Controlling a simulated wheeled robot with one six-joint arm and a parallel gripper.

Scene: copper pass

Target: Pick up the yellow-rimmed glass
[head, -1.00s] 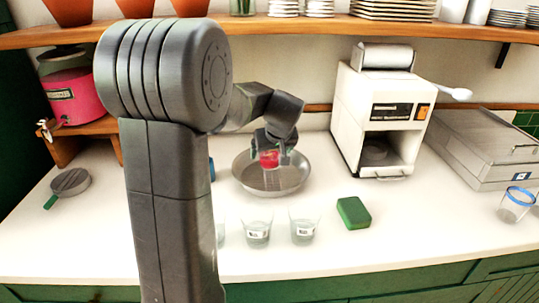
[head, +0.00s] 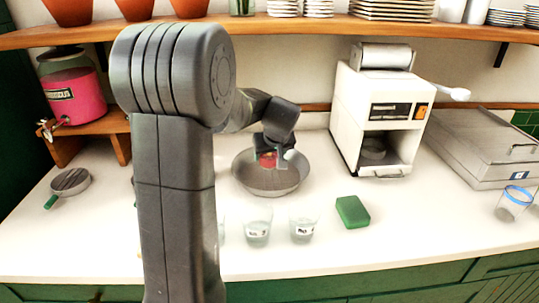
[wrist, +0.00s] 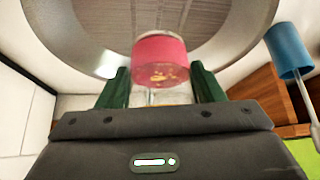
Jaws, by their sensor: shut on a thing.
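My gripper (wrist: 161,87) is shut on a pink-red cylindrical thing (wrist: 160,58), with gold flecks on the face toward the camera. Its red side also shows in the head view (head: 268,160), low over the round metal basin (head: 245,183). I cannot tell whether it touches the basin. No yellow rim is clear on it. Clear labelled glasses (head: 257,229) (head: 303,227) stand at the counter front, and another is mostly hidden behind my arm. A tiny yellowish edge shows left of my arm, too small to identify.
A blue-rimmed glass (head: 515,203) stands at the far right. A green sponge (head: 352,212) lies right of the clear glasses. A white machine (head: 380,110) stands behind. A pink-filled dispenser (head: 72,97) and a strainer (head: 70,183) are left. A blue cylinder (wrist: 288,48) shows in the wrist view.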

